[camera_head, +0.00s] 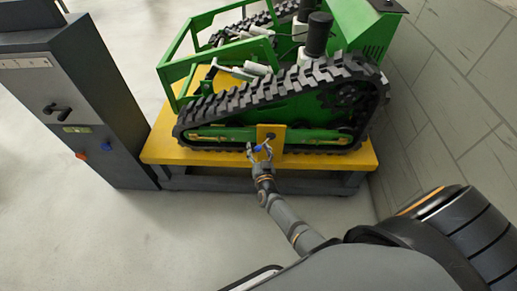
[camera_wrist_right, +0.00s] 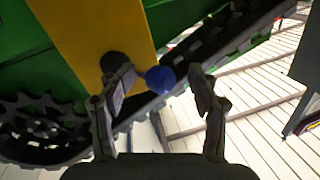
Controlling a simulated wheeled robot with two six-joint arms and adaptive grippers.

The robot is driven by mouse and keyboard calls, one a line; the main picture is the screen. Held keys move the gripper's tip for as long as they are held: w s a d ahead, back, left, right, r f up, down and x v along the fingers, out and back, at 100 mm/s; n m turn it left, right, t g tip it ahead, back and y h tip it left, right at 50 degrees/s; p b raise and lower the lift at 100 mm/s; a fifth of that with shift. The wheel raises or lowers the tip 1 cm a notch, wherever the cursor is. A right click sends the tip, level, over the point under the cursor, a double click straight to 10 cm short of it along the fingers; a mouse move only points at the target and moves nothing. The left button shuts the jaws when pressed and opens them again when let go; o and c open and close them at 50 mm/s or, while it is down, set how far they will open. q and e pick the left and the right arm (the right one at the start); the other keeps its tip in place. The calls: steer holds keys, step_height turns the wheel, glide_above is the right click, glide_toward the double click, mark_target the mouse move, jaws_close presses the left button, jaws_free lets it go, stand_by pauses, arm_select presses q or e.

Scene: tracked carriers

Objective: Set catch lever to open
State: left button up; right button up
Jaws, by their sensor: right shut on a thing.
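The catch lever is mounted on an upright yellow plate (camera_head: 270,133) at the side of the green tracked carrier (camera_head: 300,110). Its blue knob (camera_wrist_right: 160,79) shows between my right fingers in the wrist view, and as a small blue spot in the head view. A dark round pivot (camera_wrist_right: 113,62) sits on the yellow plate, partly behind my left-hand finger. My right gripper (camera_head: 259,152) reaches up to the plate from below and is shut on the lever at its knob. Part of the lever between pivot and knob is hidden by the finger. My left gripper is in no view.
The carrier stands on a low yellow platform (camera_head: 210,155). A grey cabinet (camera_head: 85,100) with a dark handle and several buttons stands at the left. A grey block wall (camera_head: 450,90) is close on the right. The floor (camera_head: 120,235) in front is clear.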

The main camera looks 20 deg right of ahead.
steer(key=shift+w+a+r, duration=0.1)
steer(key=shift+w+r, duration=0.05)
steer(key=v, duration=1.2)
